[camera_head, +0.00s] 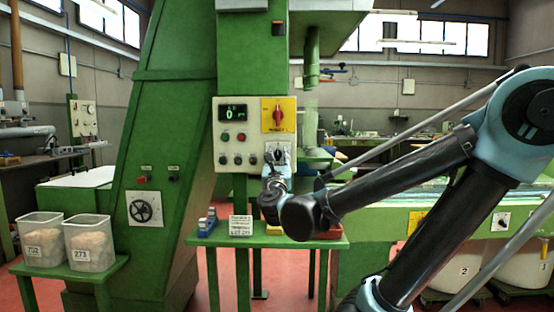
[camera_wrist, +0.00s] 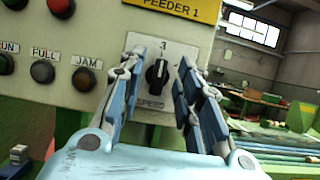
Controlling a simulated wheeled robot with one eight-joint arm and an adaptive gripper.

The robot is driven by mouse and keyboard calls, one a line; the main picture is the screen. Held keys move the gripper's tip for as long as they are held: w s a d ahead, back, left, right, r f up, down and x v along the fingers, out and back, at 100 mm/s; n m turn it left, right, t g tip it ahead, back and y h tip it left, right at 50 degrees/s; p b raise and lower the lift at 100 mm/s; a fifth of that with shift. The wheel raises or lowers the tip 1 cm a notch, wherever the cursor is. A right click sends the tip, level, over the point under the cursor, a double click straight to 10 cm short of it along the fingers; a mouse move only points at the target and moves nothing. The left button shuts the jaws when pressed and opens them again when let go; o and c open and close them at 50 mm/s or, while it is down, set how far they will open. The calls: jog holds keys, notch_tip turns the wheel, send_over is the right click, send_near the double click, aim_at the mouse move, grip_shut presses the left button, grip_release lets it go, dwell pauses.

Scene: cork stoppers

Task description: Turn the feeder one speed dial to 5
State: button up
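The feeder one speed dial is a black knob (camera_wrist: 157,76) on a white plate marked SPEED, under a yellow FEEDER 1 label (camera_wrist: 180,8). A 3 is printed above the knob, and its pale pointer mark seems to face up toward it; the other numbers are hidden or too small to read. My gripper (camera_wrist: 159,64) is open, with one finger on each side of the knob and gaps visible between. In the head view the dial plate (camera_head: 284,148) shows just above my gripper (camera_head: 275,168), which covers its lower part.
The control panel (camera_head: 228,174) has a display (camera_head: 232,112) reading 0, a red switch (camera_head: 278,115) on yellow, and several buttons and lamps. Below it, a green table (camera_head: 208,240) bears a printed card (camera_head: 240,225). Another dial (camera_head: 143,209) is on the machine at left.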

jog(key=shift+w+r, duration=0.2)
jog(key=shift+w, duration=0.25)
jog(key=shift+c, duration=0.3)
jog(key=shift+a, duration=0.1)
jog(key=c, duration=0.7)
